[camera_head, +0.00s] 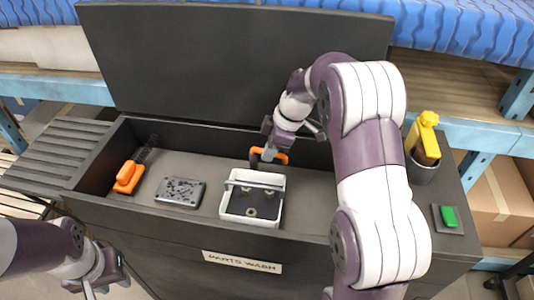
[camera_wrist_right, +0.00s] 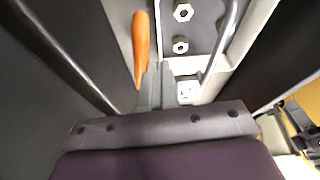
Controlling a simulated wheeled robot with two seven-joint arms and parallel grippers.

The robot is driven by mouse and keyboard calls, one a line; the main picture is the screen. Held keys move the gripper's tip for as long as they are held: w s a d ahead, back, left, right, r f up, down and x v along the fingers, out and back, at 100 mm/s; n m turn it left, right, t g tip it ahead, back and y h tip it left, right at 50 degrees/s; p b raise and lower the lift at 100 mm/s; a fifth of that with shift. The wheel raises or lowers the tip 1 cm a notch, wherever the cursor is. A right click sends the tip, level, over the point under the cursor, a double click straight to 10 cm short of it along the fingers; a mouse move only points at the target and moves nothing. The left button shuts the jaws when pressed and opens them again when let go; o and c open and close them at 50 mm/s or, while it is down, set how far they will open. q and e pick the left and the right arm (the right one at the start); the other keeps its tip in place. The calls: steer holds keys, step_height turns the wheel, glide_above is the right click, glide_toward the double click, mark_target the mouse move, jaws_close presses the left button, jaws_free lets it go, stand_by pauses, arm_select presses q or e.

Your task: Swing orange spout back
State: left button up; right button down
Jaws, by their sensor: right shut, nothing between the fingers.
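The orange spout (camera_head: 282,157) sits at the back of the sink, just behind the white basket, partly covered by my right gripper. In the right wrist view the orange spout (camera_wrist_right: 141,45) is a narrow orange bar just beyond my fingers, to the left of the basket. My right gripper (camera_head: 268,155) reaches down at the spout with its fingers shut and nothing between them. In the right wrist view its fingers (camera_wrist_right: 155,85) look very close to the spout; I cannot tell whether they touch. My left gripper (camera_head: 90,292) hangs at the lower left, away from the sink, partly cut off.
The white basket (camera_head: 225,205) with a bar handle holds metal parts. A perforated grey plate (camera_head: 180,192) and an orange-handled brush (camera_head: 130,176) lie left in the sink. The raised lid (camera_head: 230,60) stands behind.

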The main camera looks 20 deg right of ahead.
steer(key=shift+w+d+n, duration=0.25)
steer(key=shift+d+n, duration=0.1)
steer(key=shift+n, duration=0.45)
